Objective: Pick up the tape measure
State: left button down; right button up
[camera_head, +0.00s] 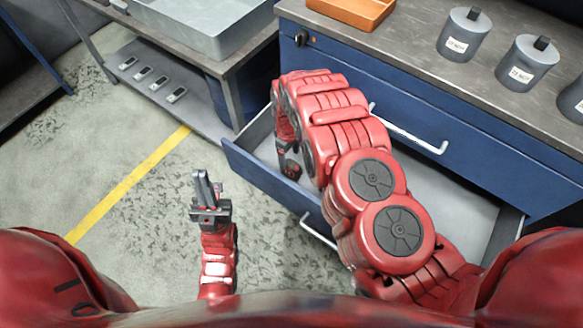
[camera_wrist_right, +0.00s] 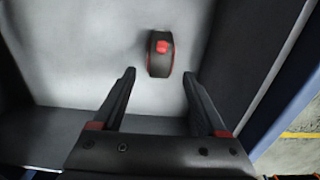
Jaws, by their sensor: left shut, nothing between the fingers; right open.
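The tape measure (camera_wrist_right: 154,62) is a small rounded dark grey case with red trim and a red patch on top. It lies on the pale floor of the open drawer (camera_head: 456,192). In the right wrist view, my right gripper (camera_wrist_right: 159,73) is open, its two fingers on either side of the near end of the tape measure, with gaps on both sides. My left gripper (camera_head: 204,187) is shut and empty above the floor.
The drawer's walls stand close around my right gripper. The blue cabinet's worktop (camera_head: 400,45) above holds an orange tray (camera_head: 352,10) and several grey labelled canisters (camera_head: 464,35). A workbench with a grey bin (camera_head: 205,25) stands at the left. The floor with a yellow line (camera_head: 128,184) is clear.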

aim_at(291, 163)
jog(key=f, duration=0.3)
jog(key=f+p, duration=0.1)
jog(key=shift+s+d+f, duration=0.2)
jog(key=shift+d+f, duration=0.15)
jog(key=shift+f, duration=0.25)
grip_shut()
